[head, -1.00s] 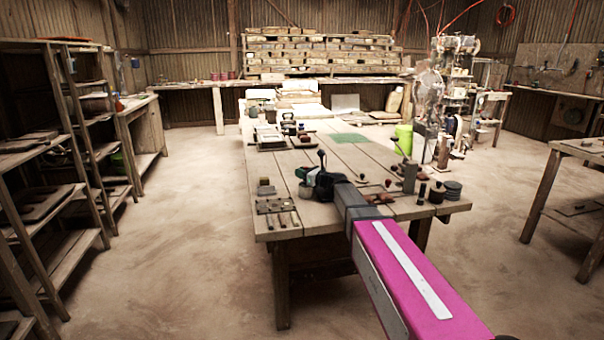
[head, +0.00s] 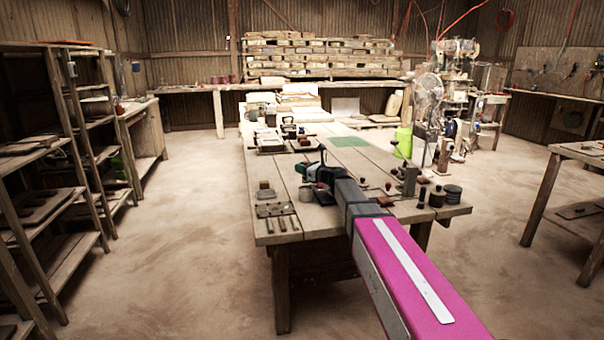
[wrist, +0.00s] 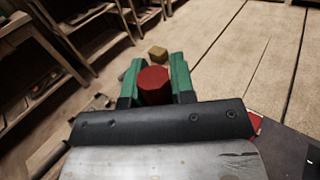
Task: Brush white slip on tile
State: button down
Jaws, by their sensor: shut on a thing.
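In the wrist view my gripper (wrist: 154,82) has green fingers on both sides of a dark red, round-topped thing (wrist: 154,86), and is shut on it. What lies below its top is hidden by my wrist, so I cannot tell what it is. In the head view my gripper (head: 312,177) is over the near left part of the wooden table (head: 330,222), partly hidden by my arm. A rack (head: 275,210) with several slim handled tools lies at the table's near left corner. I cannot make out a tile or white slip with certainty.
A small yellowish block (wrist: 157,53) sits just beyond my fingers. Dark jars (head: 437,197) and a grey round stack (head: 453,193) stand at the table's right near corner. A green mat (head: 348,141) lies farther back. Shelves (head: 75,150) stand left across open floor.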

jog(key=shift+r, duration=1.6)
